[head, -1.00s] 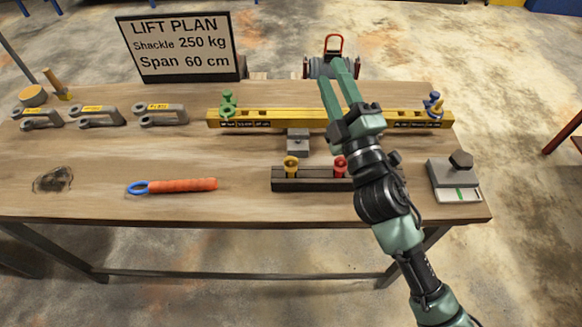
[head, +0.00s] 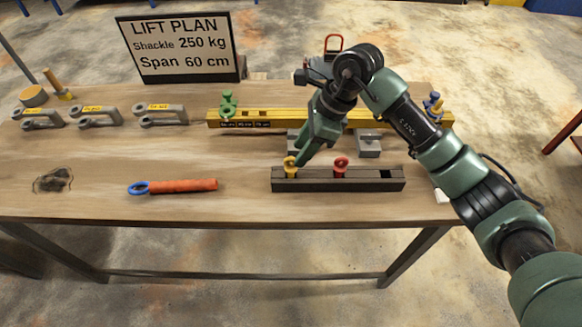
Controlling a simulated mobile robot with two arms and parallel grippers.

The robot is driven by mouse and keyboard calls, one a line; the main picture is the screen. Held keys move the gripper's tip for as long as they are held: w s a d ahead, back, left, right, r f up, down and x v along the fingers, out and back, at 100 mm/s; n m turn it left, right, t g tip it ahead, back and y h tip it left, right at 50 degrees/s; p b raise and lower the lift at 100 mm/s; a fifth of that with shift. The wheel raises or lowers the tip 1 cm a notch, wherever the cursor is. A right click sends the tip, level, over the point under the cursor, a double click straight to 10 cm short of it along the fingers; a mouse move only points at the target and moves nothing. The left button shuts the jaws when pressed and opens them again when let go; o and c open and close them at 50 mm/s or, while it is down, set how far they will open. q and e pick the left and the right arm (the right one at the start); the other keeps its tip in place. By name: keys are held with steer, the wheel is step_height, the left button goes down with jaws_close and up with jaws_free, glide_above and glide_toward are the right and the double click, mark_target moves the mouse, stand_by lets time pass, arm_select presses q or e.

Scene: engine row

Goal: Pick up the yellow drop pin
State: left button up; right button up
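The yellow drop pin (head: 290,168) stands upright in the left part of a dark holder block (head: 315,185) near the table's front edge. Its ring-shaped head shows above the block. My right gripper (head: 302,162) points down and left, with its fingertips right at the yellow pin's head, on its right side. I cannot tell whether the fingers are around the head or only beside it, nor how far apart they are. My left gripper is not in view.
A red pin (head: 341,166) stands in the same block, close to the right. A yellow beam (head: 262,117) with a green shackle (head: 227,103) lies behind. An orange-handled tool (head: 182,185) lies to the left. A sign (head: 180,48) and several grey shackles (head: 160,114) stand further back.

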mark_target(285, 167)
steer(key=p+x, duration=0.1)
steer(key=x, duration=0.2)
steer(key=a+p+x, duration=0.1)
steer(key=p+x, duration=0.1)
steer(key=x, duration=0.1)
steer(key=shift+a, duration=0.2)
steer(key=shift+w+a+f, duration=0.1)
steer(key=shift+a+f, duration=0.05)
steer(key=shift+f, duration=0.25)
jaws_close()
